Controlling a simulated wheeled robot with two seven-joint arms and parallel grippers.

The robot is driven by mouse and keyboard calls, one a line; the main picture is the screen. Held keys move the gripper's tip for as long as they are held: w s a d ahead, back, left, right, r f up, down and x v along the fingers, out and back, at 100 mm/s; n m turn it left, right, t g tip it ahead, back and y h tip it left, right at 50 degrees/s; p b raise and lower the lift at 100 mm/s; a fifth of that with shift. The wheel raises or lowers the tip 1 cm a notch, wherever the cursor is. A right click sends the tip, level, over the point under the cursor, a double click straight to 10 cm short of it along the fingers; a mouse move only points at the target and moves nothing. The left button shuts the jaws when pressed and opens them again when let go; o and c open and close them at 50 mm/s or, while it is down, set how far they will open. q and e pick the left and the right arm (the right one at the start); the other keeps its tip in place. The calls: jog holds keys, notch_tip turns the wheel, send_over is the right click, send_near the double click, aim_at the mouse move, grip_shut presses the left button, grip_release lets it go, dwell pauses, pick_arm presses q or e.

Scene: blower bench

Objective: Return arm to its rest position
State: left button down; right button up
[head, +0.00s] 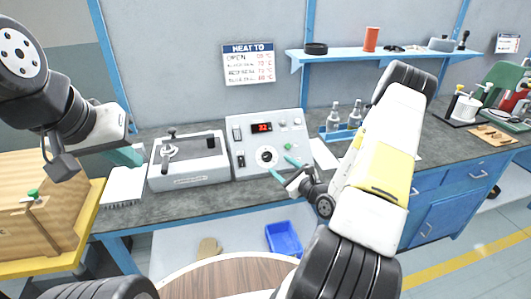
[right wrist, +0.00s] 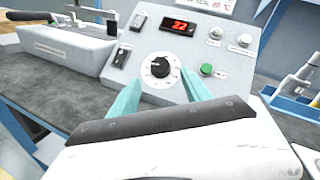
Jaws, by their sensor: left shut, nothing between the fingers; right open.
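My right gripper (head: 284,168) is open in front of the grey control box (head: 240,135). Its two teal fingers are spread on either side of the black dial (head: 267,155), with nothing between them. The right wrist view shows the dial (right wrist: 160,67) between and beyond the fingers; contact cannot be told. My left gripper (head: 128,157) is at the left, above the bench's left end near the white ribbed block. Its teal fingers are shut and look empty. My right arm reaches across the middle of the head view.
A grey lidded unit (head: 187,175) stands left of the control box. A bottle rack (head: 338,134) stands right of it. A wooden box (head: 35,210) is at far left. A blue bin (head: 284,239) lies below the bench. A wall shelf (head: 350,57) is above.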

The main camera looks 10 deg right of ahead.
jog(key=shift+s+d, duration=0.15)
jog(key=shift+s, duration=0.35)
jog(key=s+a+r+n+g+y, duration=0.2)
jog(key=a+r+n+g+y, duration=0.1)
jog(key=a+r+n+y, duration=0.25)
jog(key=s+a+r+n+g+y, duration=0.2)
jog(key=a+r+n+g+y, duration=0.15)
jog(key=a+r, duration=0.45)
jog(key=s+a+r+n+g+h, duration=0.1)
jog(key=s+a+r+n+g, duration=0.55)
jog(key=s+n, duration=0.3)
jog(key=s+d+r+n+g+h, duration=0.25)
jog(key=s+n+h, duration=0.35)
jog(key=s, duration=0.4)
jog(key=s+d+r+n+t+h, duration=0.1)
jog(key=d+r+n+t+h, duration=0.2)
jog(key=d, duration=0.6)
notch_tip(320, 180, up, 3)
jog(key=t+h, duration=0.2)
jog(key=shift+s+t+h, duration=0.3)
jog(key=shift+s+t, duration=0.05)
